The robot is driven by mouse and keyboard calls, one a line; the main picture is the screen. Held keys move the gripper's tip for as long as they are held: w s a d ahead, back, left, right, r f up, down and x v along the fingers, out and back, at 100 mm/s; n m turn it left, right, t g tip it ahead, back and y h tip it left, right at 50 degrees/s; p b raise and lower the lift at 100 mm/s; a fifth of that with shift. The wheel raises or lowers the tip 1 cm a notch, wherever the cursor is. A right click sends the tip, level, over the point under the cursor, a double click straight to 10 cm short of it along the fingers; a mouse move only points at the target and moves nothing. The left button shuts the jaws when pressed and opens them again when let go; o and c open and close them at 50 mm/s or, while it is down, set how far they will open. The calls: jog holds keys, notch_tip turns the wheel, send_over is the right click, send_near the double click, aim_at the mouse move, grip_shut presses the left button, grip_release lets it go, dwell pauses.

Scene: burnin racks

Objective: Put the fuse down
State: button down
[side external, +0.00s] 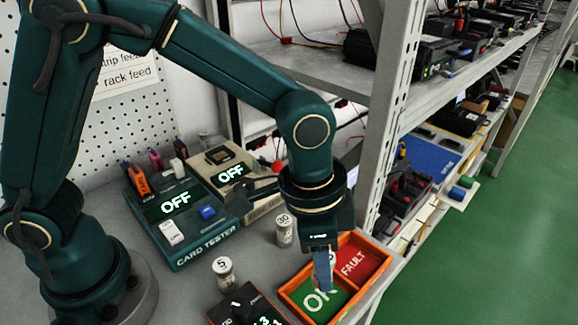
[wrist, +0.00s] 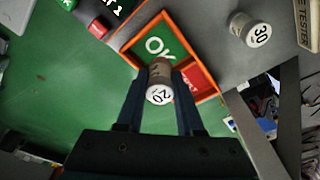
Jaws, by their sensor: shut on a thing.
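My gripper (side external: 322,268) is shut on a fuse, a grey-brown cylinder with a white end marked 20 (wrist: 159,93). In the wrist view the fuse sits between the two dark fingers (wrist: 161,78). In the side view the fingers mostly hide it. The gripper points down over an orange-rimmed tray (side external: 284,292) with a green OK half (side external: 325,303) and a red FAULT half (side external: 362,262). The tray also shows behind the fuse in the wrist view (wrist: 137,37). I cannot tell whether the fuse touches the tray floor.
A cylinder marked 30 (side external: 284,232) and one marked 5 (side external: 223,271) stand left of the tray. A card tester (side external: 195,235) and another unit (side external: 262,207), both showing OFF, stand behind. A small dark display unit (side external: 245,308) is at the front. A rack post (side external: 395,110) rises close on the right.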

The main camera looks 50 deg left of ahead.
jog(key=shift+f, duration=2.05)
jog(key=shift+f, duration=0.15)
jog(key=c, duration=0.5)
grip_release()
jog(key=shift+c, duration=0.2)
